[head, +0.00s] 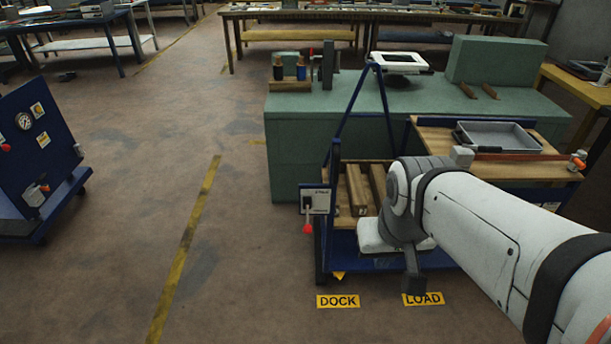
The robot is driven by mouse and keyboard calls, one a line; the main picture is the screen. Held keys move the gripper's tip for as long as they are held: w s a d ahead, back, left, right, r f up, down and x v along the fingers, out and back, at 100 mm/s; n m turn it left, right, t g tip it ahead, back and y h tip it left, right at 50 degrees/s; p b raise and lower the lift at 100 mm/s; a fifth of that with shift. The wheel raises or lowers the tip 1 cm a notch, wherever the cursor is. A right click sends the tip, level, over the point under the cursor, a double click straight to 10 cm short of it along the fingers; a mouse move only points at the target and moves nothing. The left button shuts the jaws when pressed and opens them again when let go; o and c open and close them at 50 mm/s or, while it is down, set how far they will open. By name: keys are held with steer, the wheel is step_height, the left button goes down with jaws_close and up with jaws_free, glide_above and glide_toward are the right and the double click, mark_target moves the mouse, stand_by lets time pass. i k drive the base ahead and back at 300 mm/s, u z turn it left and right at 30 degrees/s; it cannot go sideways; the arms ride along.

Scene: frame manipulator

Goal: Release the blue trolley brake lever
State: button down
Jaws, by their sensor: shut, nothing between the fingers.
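The blue trolley (337,185) stands in front of the green bench, with a slanted blue frame and wooden shelves. Its brake lever (307,215) hangs from a pale plate (317,199) on the left post and points down, ending in a red knob (308,229). My gripper (413,287) is shut and empty, pointing down in front of the trolley. It is right of the lever and lower in the picture, clearly apart from it. My white arm comes in from the lower right and hides part of the trolley.
Floor labels DOCK (338,301) and LOAD (423,299) lie before the trolley. Wooden blocks (357,190) and a white bundle (374,240) are on it. A grey tray (497,137) sits at right. A blue panel cart (38,150) stands left; floor between is clear.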

mark_target(307, 229)
steer(key=z, duration=0.1)
steer(key=i, duration=0.95)
steer(key=u, duration=0.05)
